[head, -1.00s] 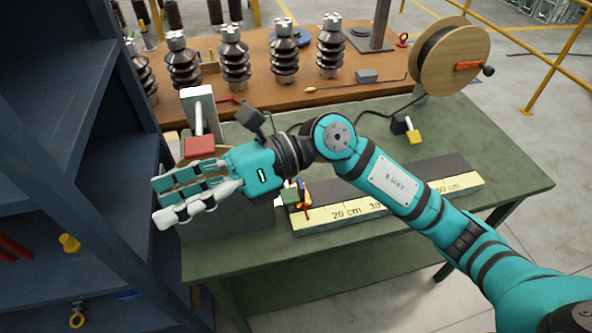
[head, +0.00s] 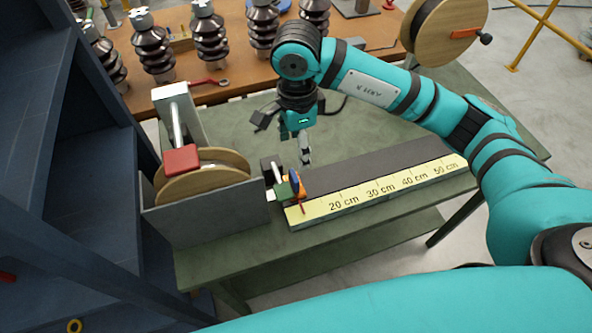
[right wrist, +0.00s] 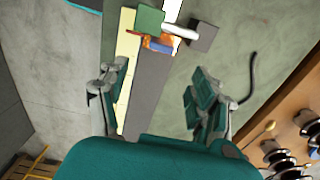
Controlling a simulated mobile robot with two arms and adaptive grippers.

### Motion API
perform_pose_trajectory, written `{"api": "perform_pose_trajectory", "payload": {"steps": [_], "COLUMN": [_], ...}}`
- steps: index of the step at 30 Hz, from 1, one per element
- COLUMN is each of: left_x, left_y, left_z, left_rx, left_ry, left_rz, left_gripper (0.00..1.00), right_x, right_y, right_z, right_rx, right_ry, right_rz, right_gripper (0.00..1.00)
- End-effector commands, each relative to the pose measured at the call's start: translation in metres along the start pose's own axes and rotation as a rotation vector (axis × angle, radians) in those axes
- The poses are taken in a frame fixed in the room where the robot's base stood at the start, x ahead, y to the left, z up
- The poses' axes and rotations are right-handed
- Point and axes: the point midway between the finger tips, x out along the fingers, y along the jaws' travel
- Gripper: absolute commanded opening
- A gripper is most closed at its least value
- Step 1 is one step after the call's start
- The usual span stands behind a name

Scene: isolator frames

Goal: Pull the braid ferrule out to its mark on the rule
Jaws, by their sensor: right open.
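The rule (head: 345,204) is a yellow strip marked in cm on a dark bed (head: 372,172) on the green table. At its left end stand a green block (head: 283,192) and, beside it, a small orange and blue piece (head: 297,185), perhaps the ferrule; a red pointer hangs over the rule. The orange piece also shows in the right wrist view (right wrist: 158,44). My right gripper (head: 305,158) points down above the bed, just behind the orange piece. It is open and empty, with fingers apart on either side of the bed in the wrist view. My left gripper is not in view.
A wooden reel (head: 208,180) with a red block (head: 182,160) sits in a grey housing (head: 208,217) at the left. A dark block (head: 271,167) stands behind the green one. A blue shelf fills the left. Brown insulators (head: 210,35) line the wooden bench behind.

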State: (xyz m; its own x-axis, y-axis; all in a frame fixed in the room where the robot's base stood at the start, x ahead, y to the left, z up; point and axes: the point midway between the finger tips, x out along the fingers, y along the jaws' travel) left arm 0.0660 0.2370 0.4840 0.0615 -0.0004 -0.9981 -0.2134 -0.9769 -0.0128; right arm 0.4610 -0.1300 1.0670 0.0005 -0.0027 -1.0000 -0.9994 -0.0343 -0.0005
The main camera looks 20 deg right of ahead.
Motion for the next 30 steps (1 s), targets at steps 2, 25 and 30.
{"api": "perform_pose_trajectory", "payload": {"steps": [2,25,30], "left_x": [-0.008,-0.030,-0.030], "left_y": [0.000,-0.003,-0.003], "left_z": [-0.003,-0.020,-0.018], "left_rx": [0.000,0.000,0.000], "left_ry": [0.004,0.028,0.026], "left_rz": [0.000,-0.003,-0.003], "left_gripper": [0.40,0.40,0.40], "right_x": [0.016,0.113,0.112], "right_y": [0.001,0.000,0.000], "right_z": [0.000,0.001,0.001], "right_rx": [0.002,-0.001,0.000], "right_ry": [0.000,-0.003,-0.003], "right_rz": [0.007,-0.001,0.000], "right_gripper": [0.65,0.65,0.60]}}
